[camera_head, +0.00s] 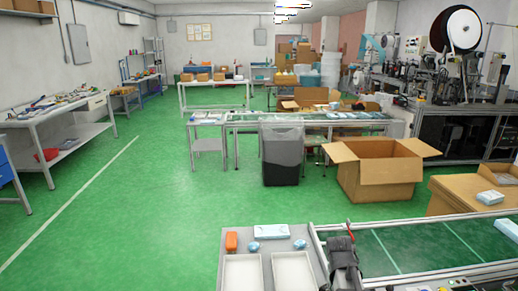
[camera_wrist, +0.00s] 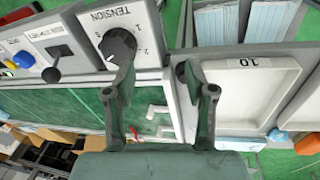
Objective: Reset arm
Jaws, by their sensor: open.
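My gripper (camera_wrist: 156,72) shows in the wrist view with its two dark fingers apart and nothing between them. It hangs over the border between a green conveyor belt (camera_wrist: 60,110) and a white tray (camera_wrist: 285,105) marked 10. A dark tension knob (camera_wrist: 118,46) on a grey panel lies close to the left fingertip; I cannot tell whether they touch. In the head view a dark grey part, which looks like the end of my arm (camera_head: 343,257), stands at the left end of the conveyor, and its fingers cannot be made out.
In the head view two white trays (camera_head: 243,272), an orange item (camera_head: 231,241) and blue items (camera_head: 271,231) lie on the grey table. A cardboard box (camera_head: 378,175) and a dark bin (camera_head: 282,155) stand beyond. The green floor at left is clear.

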